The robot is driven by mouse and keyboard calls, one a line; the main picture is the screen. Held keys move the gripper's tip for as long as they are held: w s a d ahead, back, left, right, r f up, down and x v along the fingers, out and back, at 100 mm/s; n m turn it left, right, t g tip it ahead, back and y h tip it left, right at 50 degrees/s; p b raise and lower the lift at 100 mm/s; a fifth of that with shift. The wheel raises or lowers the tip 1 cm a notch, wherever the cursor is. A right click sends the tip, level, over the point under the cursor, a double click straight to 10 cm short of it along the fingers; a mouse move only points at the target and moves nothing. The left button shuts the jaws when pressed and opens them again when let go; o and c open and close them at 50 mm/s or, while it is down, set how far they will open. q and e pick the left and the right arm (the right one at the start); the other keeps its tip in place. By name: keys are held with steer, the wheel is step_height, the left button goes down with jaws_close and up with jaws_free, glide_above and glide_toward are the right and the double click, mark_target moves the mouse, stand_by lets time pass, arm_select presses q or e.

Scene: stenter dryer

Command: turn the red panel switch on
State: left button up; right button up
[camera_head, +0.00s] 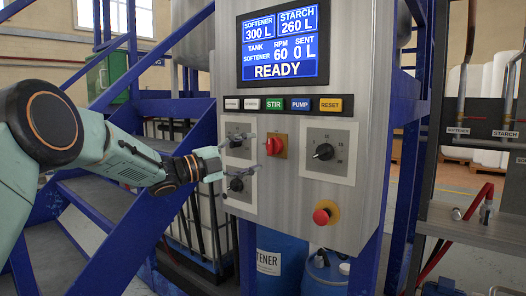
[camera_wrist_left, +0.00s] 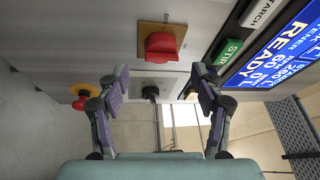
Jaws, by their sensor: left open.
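The red panel switch (camera_head: 274,146) is a red rotary knob on a yellowish plate, on the front of the grey control panel (camera_head: 345,90). In the left wrist view, the red switch (camera_wrist_left: 162,46) sits just above the gap between the fingers. My left gripper (camera_head: 248,155) is open in front of the panel, just left of the switch. Its fingers (camera_wrist_left: 160,83) are spread with nothing between them, apart from the switch as far as I can see. The exact distance to the panel is unclear. My right gripper is in neither view.
A row of labelled buttons (camera_head: 282,104) and a READY display (camera_head: 283,45) are above the switch. A black selector dial (camera_head: 324,152) is to its right, and a red emergency button (camera_head: 325,212) lower right. Blue metal stairs (camera_head: 110,215) stand at left.

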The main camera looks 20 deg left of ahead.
arm_select(q)
steer(key=v, duration=0.6)
steer(key=shift+s+a, duration=0.2)
steer(key=shift+s, duration=0.05)
